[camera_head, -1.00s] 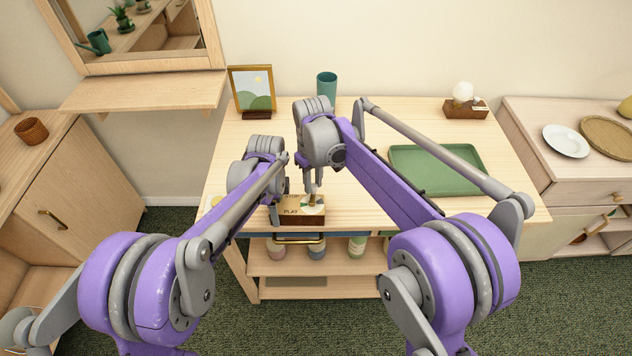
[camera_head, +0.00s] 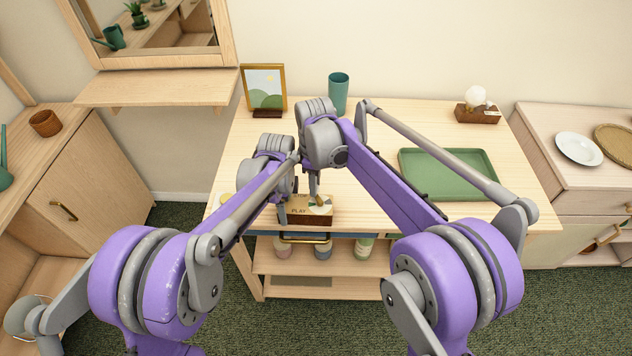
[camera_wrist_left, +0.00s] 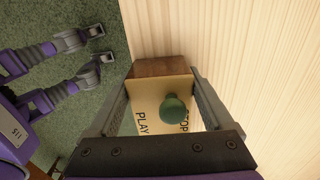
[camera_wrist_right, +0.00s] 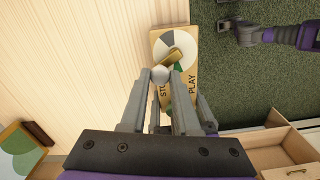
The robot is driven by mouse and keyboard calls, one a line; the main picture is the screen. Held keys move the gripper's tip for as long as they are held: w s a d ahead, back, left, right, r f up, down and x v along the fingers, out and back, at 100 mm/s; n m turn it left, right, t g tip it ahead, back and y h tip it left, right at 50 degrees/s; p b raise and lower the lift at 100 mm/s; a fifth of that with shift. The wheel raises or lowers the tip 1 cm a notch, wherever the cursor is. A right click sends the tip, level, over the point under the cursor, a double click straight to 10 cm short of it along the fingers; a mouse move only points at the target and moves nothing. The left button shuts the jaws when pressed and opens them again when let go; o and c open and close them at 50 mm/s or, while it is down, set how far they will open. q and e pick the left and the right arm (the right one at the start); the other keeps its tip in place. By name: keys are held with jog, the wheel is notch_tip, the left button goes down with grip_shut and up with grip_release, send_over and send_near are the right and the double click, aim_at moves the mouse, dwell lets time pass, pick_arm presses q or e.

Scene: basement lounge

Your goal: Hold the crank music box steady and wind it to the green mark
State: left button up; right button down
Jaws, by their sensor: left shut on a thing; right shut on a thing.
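The music box (camera_head: 306,213) is a small wooden block with a cream top lettered PLAY and STOP, near the table's front edge. My left gripper (camera_wrist_left: 162,88) is shut on its body, one finger along each side. A green knob (camera_wrist_left: 173,107) stands on the top in the left wrist view. The right wrist view shows a round grey-and-white dial (camera_wrist_right: 172,40) with a brass crank (camera_wrist_right: 174,57) across it. My right gripper (camera_wrist_right: 160,84) is shut on the crank's pale round knob (camera_wrist_right: 160,74). A green patch (camera_wrist_right: 180,69) shows beside the crank, partly covered.
A green tray (camera_head: 405,160) lies to the right on the wooden table (camera_head: 235,165). A picture frame (camera_head: 265,90), a teal cup (camera_head: 338,92) and a block with a white bulb (camera_head: 478,112) stand at the back. Several jars sit on the shelf below.

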dwell(0.5)
jog(key=c, duration=0.6)
grip_release()
jog(key=shift+c, duration=0.2)
jog(key=shift+r, duration=0.1)
notch_tip(320, 180, up, 12)
